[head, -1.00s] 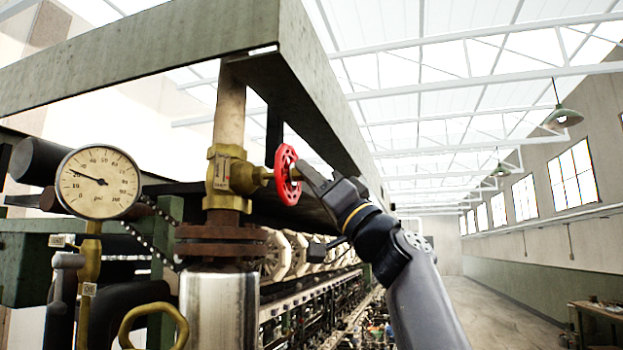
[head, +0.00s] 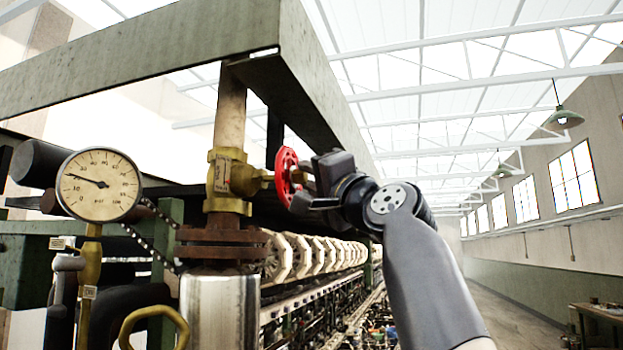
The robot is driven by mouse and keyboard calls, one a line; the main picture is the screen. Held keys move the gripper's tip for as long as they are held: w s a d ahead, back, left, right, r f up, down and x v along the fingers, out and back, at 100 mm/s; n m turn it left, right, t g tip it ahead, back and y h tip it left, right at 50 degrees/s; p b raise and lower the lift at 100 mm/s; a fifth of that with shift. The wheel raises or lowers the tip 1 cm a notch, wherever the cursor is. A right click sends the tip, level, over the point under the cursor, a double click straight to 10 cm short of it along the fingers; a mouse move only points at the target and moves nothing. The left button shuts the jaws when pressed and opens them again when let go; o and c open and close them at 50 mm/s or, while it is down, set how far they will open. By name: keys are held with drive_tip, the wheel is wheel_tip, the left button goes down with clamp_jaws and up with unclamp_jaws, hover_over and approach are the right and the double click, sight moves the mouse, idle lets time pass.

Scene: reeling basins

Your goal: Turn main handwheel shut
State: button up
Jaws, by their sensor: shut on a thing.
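The red main handwheel (head: 284,172) sits on the right side of a brass valve (head: 228,180), seen nearly edge-on. The valve is mounted on a vertical pipe (head: 230,118) above a rusty flange (head: 222,242). My gripper (head: 298,188) is at the wheel's right side, shut on its rim. The dark wrist lies to the right of the wheel, and one finger shows at the wheel's lower right. The exact finger contact is partly hidden by the wrist. A round pressure gauge (head: 99,185) stands left of the valve, its needle pointing to the upper left.
A green-grey beam frame (head: 150,48) runs overhead, close above the wheel and wrist. A second brass-coloured handwheel (head: 153,326) is at the lower left. A row of pale reels (head: 305,255) recedes behind my arm. The aisle (head: 510,315) at right is open.

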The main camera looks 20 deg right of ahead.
drive_tip(key=shift+r+m+g+h, duration=0.1)
drive_tip(key=shift+m+g+h, duration=0.8)
drive_tip(key=shift+m, duration=0.8)
drive_tip(key=shift+m, duration=0.3)
drive_tip(key=o, duration=1)
drive_tip(key=shift+s, duration=0.1)
drive_tip(key=shift+b+v, duration=2.15)
drive_tip(key=shift+v, duration=3.2)
drive_tip(key=shift+a+r, duration=0.1)
drive_tip(key=shift+a, duration=0.05)
